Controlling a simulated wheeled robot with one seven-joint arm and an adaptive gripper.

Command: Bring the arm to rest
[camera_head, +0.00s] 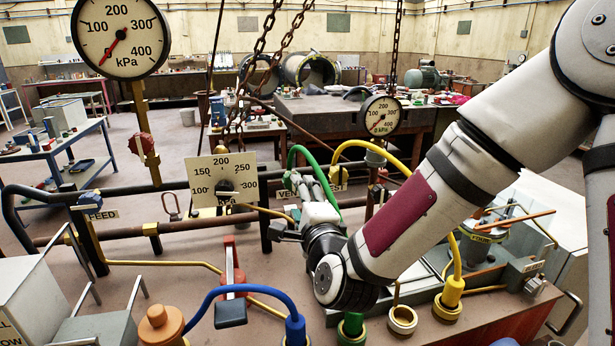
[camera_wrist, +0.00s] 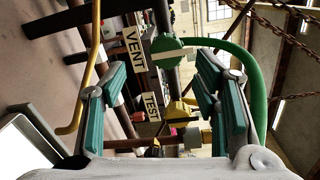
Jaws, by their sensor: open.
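My gripper (camera_head: 308,182) is at the end of my arm, which reaches in from the right to the pipe rack. In the wrist view my gripper (camera_wrist: 160,85) has its two green-padded fingers well apart, with nothing held between them. Past the fingers are a green coupling (camera_wrist: 170,52) with a green hose (camera_wrist: 258,90), a VENT label (camera_wrist: 135,47) and a TEST label (camera_wrist: 151,107). In the head view the green hose (camera_head: 296,150) arcs close behind my gripper. Whether it touches my gripper cannot be told.
A yellow hose (camera_head: 357,143) arcs behind my forearm. A blue hose (camera_head: 238,289) crosses the bench front. A square dial plate (camera_head: 222,180) and a round gauge (camera_head: 120,38) stand left; another gauge (camera_head: 381,116) stands behind my arm. Chains (camera_head: 262,45) hang above the rack.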

